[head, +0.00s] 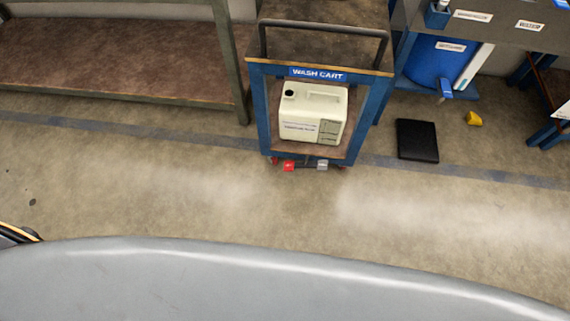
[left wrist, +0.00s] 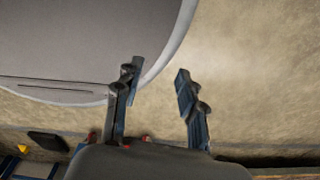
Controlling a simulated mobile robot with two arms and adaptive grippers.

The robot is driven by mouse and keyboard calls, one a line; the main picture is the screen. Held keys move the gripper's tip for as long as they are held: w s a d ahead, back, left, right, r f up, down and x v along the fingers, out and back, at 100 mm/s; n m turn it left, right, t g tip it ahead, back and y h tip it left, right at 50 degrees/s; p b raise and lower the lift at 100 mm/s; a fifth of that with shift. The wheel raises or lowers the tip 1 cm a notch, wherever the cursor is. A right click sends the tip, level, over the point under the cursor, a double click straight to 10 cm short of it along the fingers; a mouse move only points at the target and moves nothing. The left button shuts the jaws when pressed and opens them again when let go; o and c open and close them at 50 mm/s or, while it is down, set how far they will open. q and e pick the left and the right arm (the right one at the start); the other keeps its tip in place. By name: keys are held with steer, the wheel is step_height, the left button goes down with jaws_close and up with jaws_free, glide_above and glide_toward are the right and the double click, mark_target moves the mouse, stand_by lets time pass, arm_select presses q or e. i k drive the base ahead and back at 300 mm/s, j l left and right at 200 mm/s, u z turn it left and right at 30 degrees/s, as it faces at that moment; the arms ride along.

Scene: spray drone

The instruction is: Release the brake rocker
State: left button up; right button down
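The blue-framed wash cart (head: 320,73) stands upright in the head view, with its name sign on the front edge. Low at its front are a small red part (head: 288,167) on the left and a small grey part (head: 322,164) on the right. They look like pedals or a rocker, but are too small to tell which way they tilt. My right gripper is in neither view.
A cream jug (head: 312,112) sits on the cart's lower shelf. A black mat (head: 417,140) and a yellow object (head: 474,118) lie on the floor to the right. A brown-topped bench (head: 110,55) stands left. The floor before the cart is clear.

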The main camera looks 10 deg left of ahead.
mark_target(322, 165)
steer(key=i+j+z, duration=0.15)
steer(key=j, duration=0.3)
steer(key=i+j+z, duration=0.1)
steer(key=j, duration=0.35)
steer(key=i+j+z, duration=0.15)
steer(key=j, duration=0.3)
steer(key=i+j+z, duration=0.15)
steer(key=j, duration=0.35)
steer(key=i+j+z, duration=0.1)
steer(key=j, duration=0.4)
